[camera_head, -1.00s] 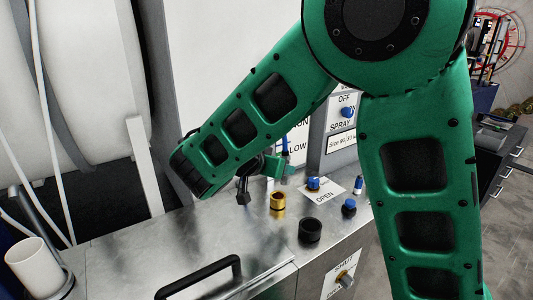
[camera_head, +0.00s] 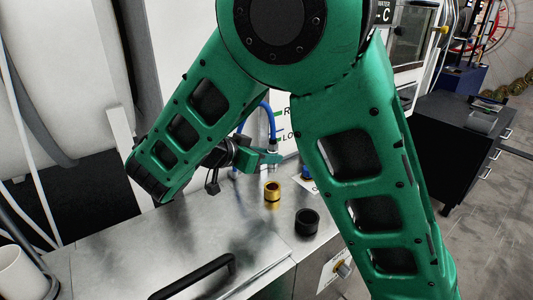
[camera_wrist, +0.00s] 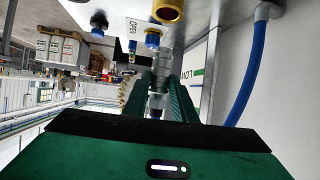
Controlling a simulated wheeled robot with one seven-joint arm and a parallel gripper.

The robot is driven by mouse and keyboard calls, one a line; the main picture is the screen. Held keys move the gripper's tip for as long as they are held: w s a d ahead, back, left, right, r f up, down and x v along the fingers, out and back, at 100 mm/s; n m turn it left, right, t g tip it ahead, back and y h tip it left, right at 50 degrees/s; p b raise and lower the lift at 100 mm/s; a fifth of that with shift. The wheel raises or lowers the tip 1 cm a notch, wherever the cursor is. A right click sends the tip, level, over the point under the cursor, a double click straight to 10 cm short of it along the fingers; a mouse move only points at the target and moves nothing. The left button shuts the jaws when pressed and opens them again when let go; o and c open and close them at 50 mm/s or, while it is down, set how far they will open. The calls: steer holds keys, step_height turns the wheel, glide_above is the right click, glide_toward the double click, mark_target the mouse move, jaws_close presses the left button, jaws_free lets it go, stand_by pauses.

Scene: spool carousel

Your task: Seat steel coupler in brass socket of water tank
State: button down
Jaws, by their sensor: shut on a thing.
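My gripper (camera_head: 268,158) is shut on the steel coupler (camera_wrist: 157,102), which shows as a silver cylinder between the green fingers in the wrist view. In the head view a small part of the coupler shows below the fingers. The brass socket (camera_head: 272,191) stands upright on the steel top of the water tank (camera_head: 190,233), below my gripper in the picture. The gripper and coupler are apart from it. The brass socket also shows at the top of the wrist view (camera_wrist: 168,10). A blue hose (camera_head: 271,122) arcs above the gripper; its join to the coupler is unclear.
A black round socket (camera_head: 307,221) stands right of the brass one. A black handle (camera_head: 196,278) crosses the tank's front. A white cup (camera_head: 20,275) is at lower left. My arm hides much of the panel.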

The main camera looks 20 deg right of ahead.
mark_target(269, 169)
steer(key=shift+f, duration=2.3)
steer(key=shift+s+f, duration=0.15)
steer(key=shift+f, duration=2.15)
steer(key=c, duration=1.4)
jaws_free()
steer(key=v, duration=1.1)
